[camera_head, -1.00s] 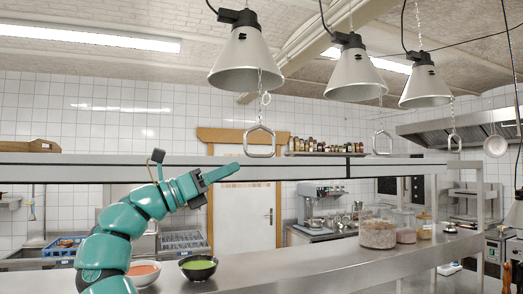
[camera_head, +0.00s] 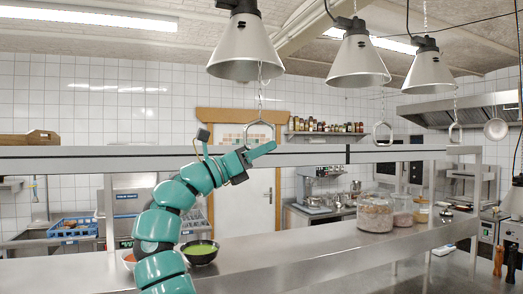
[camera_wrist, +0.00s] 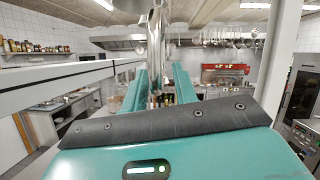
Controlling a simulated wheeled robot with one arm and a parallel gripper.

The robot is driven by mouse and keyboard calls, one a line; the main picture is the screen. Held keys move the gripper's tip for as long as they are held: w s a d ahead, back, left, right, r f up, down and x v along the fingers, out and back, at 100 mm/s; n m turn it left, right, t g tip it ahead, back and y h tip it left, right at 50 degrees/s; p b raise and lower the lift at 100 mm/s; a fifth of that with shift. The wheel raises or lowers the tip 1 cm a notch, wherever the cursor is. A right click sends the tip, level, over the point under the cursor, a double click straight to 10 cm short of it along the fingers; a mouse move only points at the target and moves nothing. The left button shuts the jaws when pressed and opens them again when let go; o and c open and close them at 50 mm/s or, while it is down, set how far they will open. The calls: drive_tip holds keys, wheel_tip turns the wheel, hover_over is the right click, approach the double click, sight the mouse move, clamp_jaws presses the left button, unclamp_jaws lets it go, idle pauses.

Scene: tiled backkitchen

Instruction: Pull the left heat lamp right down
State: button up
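The left heat lamp (camera_head: 245,50) is a grey metal cone hanging at the upper middle in the head view. A thin chain hangs from it and ends in a metal pull handle (camera_head: 258,122), a stirrup-shaped ring. My gripper (camera_head: 268,149) is at the lower part of this handle, and the fingers overlap it in the picture. In the wrist view the handle's shiny metal (camera_wrist: 155,45) stands upright, close to the camera, between the two teal fingers (camera_wrist: 162,90). The fingers are apart, with a gap between them. The handle's lower bar is partly hidden by the gripper.
Two more heat lamps (camera_head: 358,58) (camera_head: 429,72) hang to the right, each with its own handle (camera_head: 382,134) (camera_head: 455,133). A long steel shelf rail (camera_head: 330,155) runs behind my gripper. Below, the counter (camera_head: 310,250) holds a green-filled bowl (camera_head: 199,254) and jars (camera_head: 375,213).

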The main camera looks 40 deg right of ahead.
clamp_jaws()
drive_tip(key=shift+f, duration=0.15)
wheel_tip(320, 180, down, 58)
drive_tip(key=b, duration=3.3)
drive_tip(key=shift+f, duration=0.15)
drive_tip(key=shift+o, duration=0.9)
unclamp_jaws()
drive_tip(key=shift+a, duration=0.1)
